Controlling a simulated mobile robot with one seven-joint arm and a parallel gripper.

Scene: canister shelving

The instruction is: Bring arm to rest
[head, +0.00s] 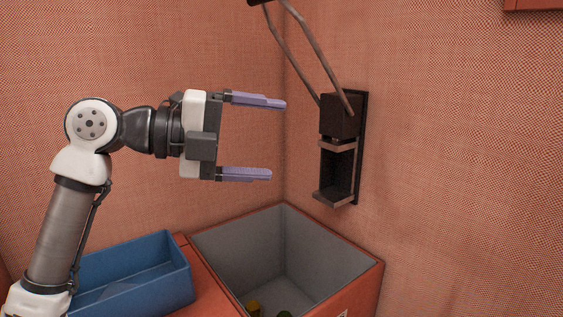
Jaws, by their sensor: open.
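My gripper (279,139) is raised in the middle of the head view. Its two purple fingers point right and are wide apart, with nothing between them. The arm comes up from the lower left and bends at a white joint. The gripper is in the air, above a grey-lined bin and left of a black wall-mounted holder. It appears to touch nothing.
The open bin (228,248) has a few small yellow and green things low inside. A blue tray (178,287) lies left of it, partly behind my arm. The black holder (358,150) is on the right wall, with metal rods (318,55) above. Woven orange walls meet behind.

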